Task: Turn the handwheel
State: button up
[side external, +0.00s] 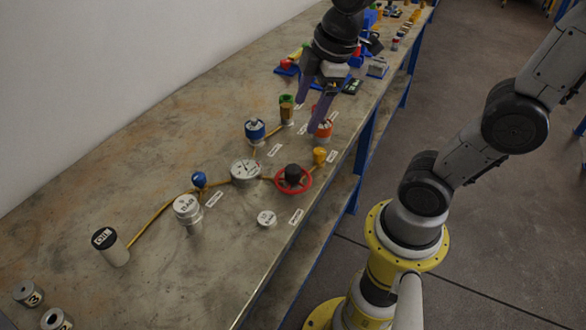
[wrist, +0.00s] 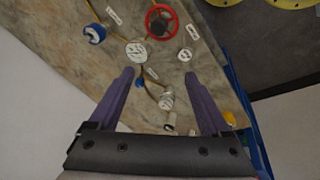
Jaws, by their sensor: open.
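The handwheel is a red ring with a dark hub. In the side external view the handwheel (side external: 293,180) sits on the bench near its front edge, right of a white-faced gauge (side external: 245,171). In the wrist view the handwheel (wrist: 161,21) is at the top, beyond the fingertips. My gripper (side external: 317,103) has purple fingers and hangs above the bench, behind the handwheel in the side external view and apart from it. In the wrist view my gripper (wrist: 168,75) is open, with its two fingers wide apart and nothing held between them.
A yellow pipe line (side external: 150,217) runs along the bench past several vessels. A blue-banded vessel (side external: 255,130), an orange one (side external: 324,128) and a yellow fitting (side external: 319,155) stand near the wheel. A low white disc (side external: 266,219) lies in front. The bench's left side is mostly clear.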

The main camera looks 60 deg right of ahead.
jog(key=w+d+f+n+g, duration=0.1)
jog(key=w+d+f+g, duration=0.1)
jog(key=w+f, duration=0.2)
jog(key=g, duration=0.1)
send_near(293, 168)
notch_tip(293, 168, down, 10)
jog(key=shift+w+f, duration=0.15)
grip_shut()
dwell(0.6)
